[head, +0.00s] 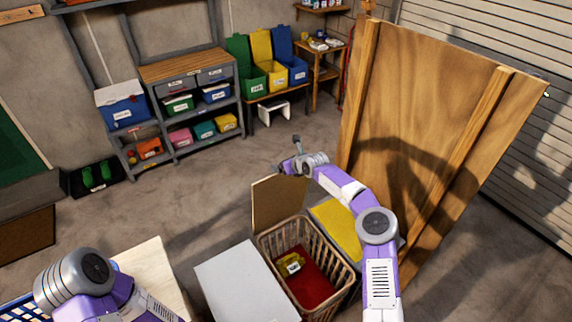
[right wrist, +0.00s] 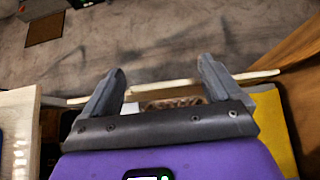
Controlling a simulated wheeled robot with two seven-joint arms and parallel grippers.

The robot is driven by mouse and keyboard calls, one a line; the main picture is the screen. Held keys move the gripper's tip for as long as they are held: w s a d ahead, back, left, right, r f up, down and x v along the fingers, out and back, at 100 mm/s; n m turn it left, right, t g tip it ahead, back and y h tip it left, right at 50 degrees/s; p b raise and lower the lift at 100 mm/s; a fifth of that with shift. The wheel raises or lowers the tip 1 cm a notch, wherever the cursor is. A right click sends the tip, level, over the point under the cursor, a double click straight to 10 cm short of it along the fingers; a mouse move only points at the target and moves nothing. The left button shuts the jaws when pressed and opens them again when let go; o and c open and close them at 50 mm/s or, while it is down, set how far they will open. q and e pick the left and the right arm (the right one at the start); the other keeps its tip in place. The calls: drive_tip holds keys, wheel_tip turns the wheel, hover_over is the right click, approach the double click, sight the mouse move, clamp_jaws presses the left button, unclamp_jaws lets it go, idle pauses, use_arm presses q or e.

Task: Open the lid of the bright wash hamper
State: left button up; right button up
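A tan slatted hamper (head: 324,253) stands at the lower centre of the head view. Its tan lid (head: 277,202) stands raised at the far-left side, so the inside shows red cloth (head: 305,278) and a yellow labelled item (head: 290,264). My right gripper (head: 289,153) is open just beyond the raised lid's top. In the right wrist view my right gripper (right wrist: 162,72) has its fingers wide apart, with a thin pale edge (right wrist: 255,76) crossing behind them. Whether it touches them I cannot tell. My left arm shows at the lower left; its gripper is out of view.
A white closed top (head: 242,283) lies left of the hamper and a yellow one (head: 338,228) right of it. A tall wooden panel (head: 420,120) stands close on the right. A shelf unit (head: 190,75) stands at the back. The floor beyond the hamper is clear.

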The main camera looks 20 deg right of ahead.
drive_tip(key=shift+o, duration=0.4)
drive_tip(key=v, duration=0.7)
drive_tip(key=shift+s+b, duration=0.25)
drive_tip(key=shift+b, duration=0.2)
drive_tip(key=shift+d, duration=0.1)
